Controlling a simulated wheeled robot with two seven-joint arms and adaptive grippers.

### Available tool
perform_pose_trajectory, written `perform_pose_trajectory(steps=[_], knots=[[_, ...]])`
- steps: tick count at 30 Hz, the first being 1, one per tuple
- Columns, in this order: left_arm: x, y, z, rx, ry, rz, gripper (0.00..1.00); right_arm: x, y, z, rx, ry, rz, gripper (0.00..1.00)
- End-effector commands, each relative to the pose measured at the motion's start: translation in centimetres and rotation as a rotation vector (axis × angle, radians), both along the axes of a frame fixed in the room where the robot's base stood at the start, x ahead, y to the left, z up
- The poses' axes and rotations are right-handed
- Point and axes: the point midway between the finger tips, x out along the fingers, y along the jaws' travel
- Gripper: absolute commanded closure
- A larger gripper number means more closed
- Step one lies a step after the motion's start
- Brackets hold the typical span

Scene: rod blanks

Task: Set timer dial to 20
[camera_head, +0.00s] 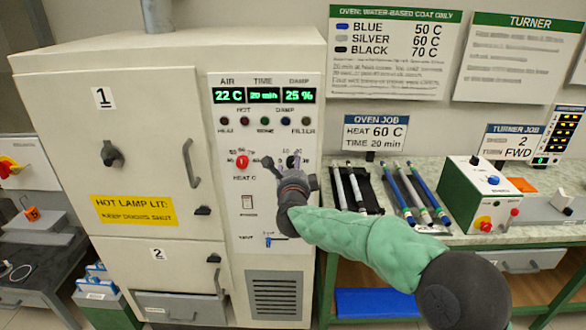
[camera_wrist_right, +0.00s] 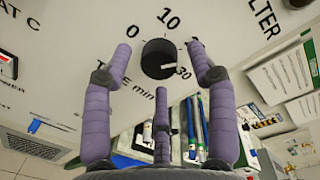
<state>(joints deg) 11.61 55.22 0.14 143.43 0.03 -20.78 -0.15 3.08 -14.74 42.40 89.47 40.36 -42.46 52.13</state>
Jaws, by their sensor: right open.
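The black timer dial (camera_wrist_right: 158,58) shows in the right wrist view, with 0, 10 and 30 printed around it. In the head view my right gripper mostly hides the dial. The green TIME display (camera_head: 263,95) reads 20 min. My right gripper (camera_head: 282,163) is open in front of the oven panel. In the wrist view its purple fingers stand apart around the dial, without visible grip on it. My left gripper is not in view.
The red HEAT knob (camera_head: 242,162) and a white switch (camera_head: 247,202) are left of my right gripper. An oven job card (camera_head: 375,133) reads heat 60 C, time 20 min. Several rods (camera_head: 415,195) and a turner box (camera_head: 480,193) are on the bench to the right.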

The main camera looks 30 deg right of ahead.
Motion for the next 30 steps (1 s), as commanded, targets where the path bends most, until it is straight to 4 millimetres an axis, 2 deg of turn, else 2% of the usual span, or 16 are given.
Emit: perform_pose_trajectory(steps=[5, 21, 30], knots=[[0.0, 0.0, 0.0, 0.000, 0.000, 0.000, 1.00, -1.1, 0.7, 0.1, -0.001, -0.001, 0.001, 0.42], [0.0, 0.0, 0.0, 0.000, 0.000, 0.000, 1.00, -9.0, 5.2, 0.6, -0.001, -0.001, 0.002, 0.42], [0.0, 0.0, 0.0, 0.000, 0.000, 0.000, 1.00, -10.4, 5.9, 0.6, 0.000, -0.001, -0.001, 0.42]])
